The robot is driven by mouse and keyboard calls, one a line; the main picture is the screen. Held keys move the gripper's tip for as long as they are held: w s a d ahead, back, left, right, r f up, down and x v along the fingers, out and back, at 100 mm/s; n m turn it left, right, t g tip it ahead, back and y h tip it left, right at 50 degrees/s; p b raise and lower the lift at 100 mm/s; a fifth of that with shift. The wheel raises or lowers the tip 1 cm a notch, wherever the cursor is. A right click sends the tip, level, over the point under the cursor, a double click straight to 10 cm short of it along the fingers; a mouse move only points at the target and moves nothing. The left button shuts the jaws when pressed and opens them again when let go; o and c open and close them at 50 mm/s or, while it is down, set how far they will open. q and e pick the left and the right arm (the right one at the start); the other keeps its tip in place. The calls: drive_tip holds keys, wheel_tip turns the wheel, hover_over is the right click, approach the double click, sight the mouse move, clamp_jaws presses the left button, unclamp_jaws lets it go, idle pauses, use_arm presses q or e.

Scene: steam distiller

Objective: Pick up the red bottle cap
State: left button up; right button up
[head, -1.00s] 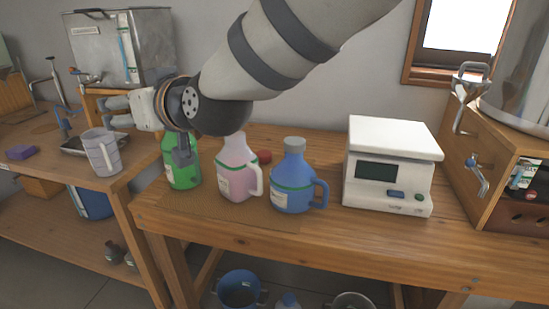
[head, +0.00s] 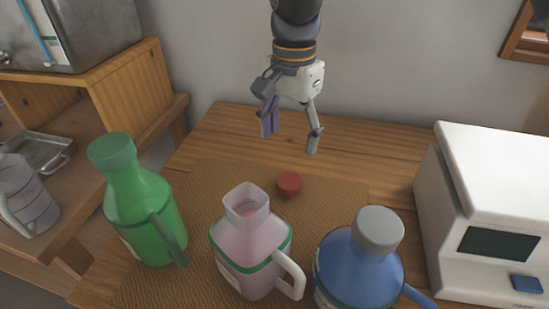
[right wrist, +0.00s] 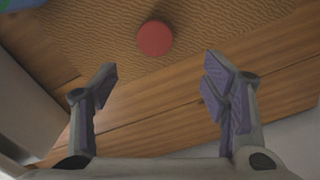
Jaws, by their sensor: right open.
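The red bottle cap (head: 289,184) lies on the woven mat (head: 210,190), just behind the open pink bottle (head: 252,250). My right gripper (head: 291,142) is open and empty, pointing down above the table behind the cap. In the right wrist view the cap (right wrist: 155,38) shows beyond the fingertips, roughly centred between the open fingers of my right gripper (right wrist: 160,80), and apart from them. My left gripper is in neither view.
A green bottle (head: 145,215) stands left of the pink one, and a blue bottle (head: 360,265) with a grey cap stands right. A white device (head: 480,220) stands at the right. Bare wood (head: 365,155) is clear behind the mat.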

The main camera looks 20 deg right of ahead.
sight(289, 180)
drive_tip(key=f, duration=0.7)
drive_tip(key=s+f+b, duration=0.1)
drive_tip(key=f, duration=0.3)
drive_tip(key=shift+a, duration=0.1)
drive_tip(key=shift+f, duration=0.35)
drive_tip(key=shift+r, duration=0.1)
drive_tip(key=c, duration=1)
